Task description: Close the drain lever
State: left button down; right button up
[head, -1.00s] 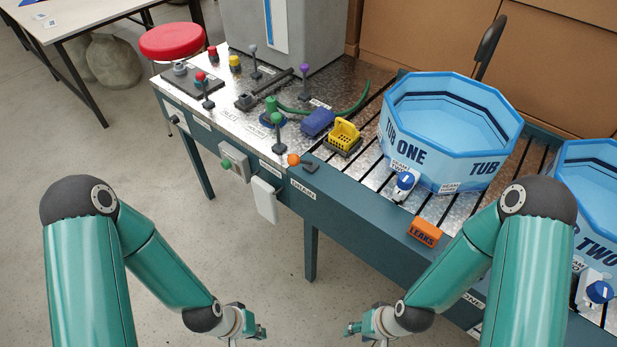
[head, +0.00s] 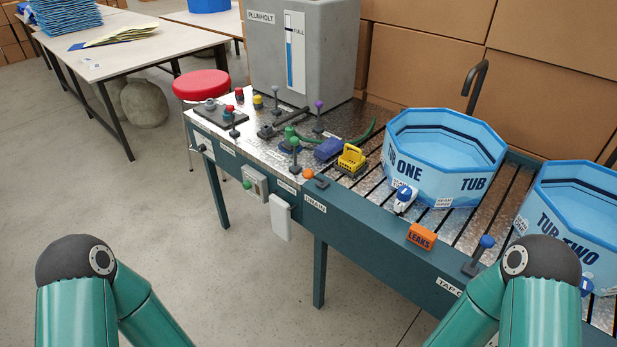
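The drain lever (head: 308,174) has an orange ball knob and a small dark base on the front edge of the metal-topped bench, just above the DRAIN label (head: 316,203). Its knob sits low, to the left of the base, so the lever looks tilted over rather than upright. Neither gripper is in view. Only my upper arm links show at the bottom left and bottom right, well apart from the lever.
A green-knobbed lever (head: 295,143) stands upright left of the drain lever. A yellow basket (head: 351,159) and blue block (head: 328,149) lie behind it. Tub one (head: 440,165), an orange LEAKS block (head: 421,237) and a blue-knobbed lever (head: 487,243) are to the right.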

aim_at(307, 174)
jog(key=u, duration=0.15)
jog(key=i, duration=0.95)
jog(key=z, duration=0.7)
jog(key=k, duration=1.25)
jog(key=u, duration=0.3)
jog(key=i, duration=1)
jog(key=z, duration=0.05)
